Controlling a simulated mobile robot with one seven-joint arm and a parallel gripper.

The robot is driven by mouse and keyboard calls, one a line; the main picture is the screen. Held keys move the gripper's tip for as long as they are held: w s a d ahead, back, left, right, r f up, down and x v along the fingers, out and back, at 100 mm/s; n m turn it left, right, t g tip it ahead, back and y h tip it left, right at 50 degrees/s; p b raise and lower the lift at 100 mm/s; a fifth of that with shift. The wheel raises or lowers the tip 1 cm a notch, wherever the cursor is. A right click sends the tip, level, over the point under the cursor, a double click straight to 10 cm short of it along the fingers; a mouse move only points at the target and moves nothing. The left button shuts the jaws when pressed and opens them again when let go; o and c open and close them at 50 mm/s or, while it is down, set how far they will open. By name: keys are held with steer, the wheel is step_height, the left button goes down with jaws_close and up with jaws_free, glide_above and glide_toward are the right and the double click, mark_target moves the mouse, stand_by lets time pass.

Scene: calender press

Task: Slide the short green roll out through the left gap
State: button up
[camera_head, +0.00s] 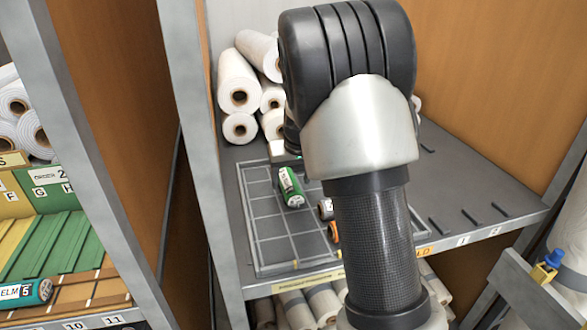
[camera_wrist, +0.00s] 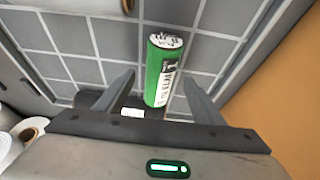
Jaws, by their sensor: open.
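A short green roll (camera_head: 291,187) with a white label lies on a grey gridded tray (camera_head: 250,237) on the shelf. It also shows in the wrist view (camera_wrist: 156,75), with its pale printed end away from my gripper. My gripper (camera_wrist: 159,78) is open, with one finger on each side of the roll's near part. I cannot tell whether either finger touches it. In the head view my arm hides most of the gripper. I cannot make out for sure which opening is the left gap.
Dark and orange items (camera_head: 326,209) lie right of the green roll, partly hidden by my arm. White rolls (camera_head: 238,90) are stacked behind left. A grey upright post (camera_head: 205,150) stands at the left. Several tray cells left of and in front of the roll are bare.

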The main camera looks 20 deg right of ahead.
steer(key=shift+x, duration=1.3)
steer(key=shift+c, duration=0.5)
steer(key=c, duration=1.1)
steer(key=shift+s+r, duration=0.1)
steer(key=shift+s, duration=4.9)
steer(key=shift+s, duration=0.15)
steer(key=shift+s, duration=4.85)
steer(key=shift+s, duration=1.05)
steer(key=o, duration=1.2)
steer(key=shift+c, duration=0.2)
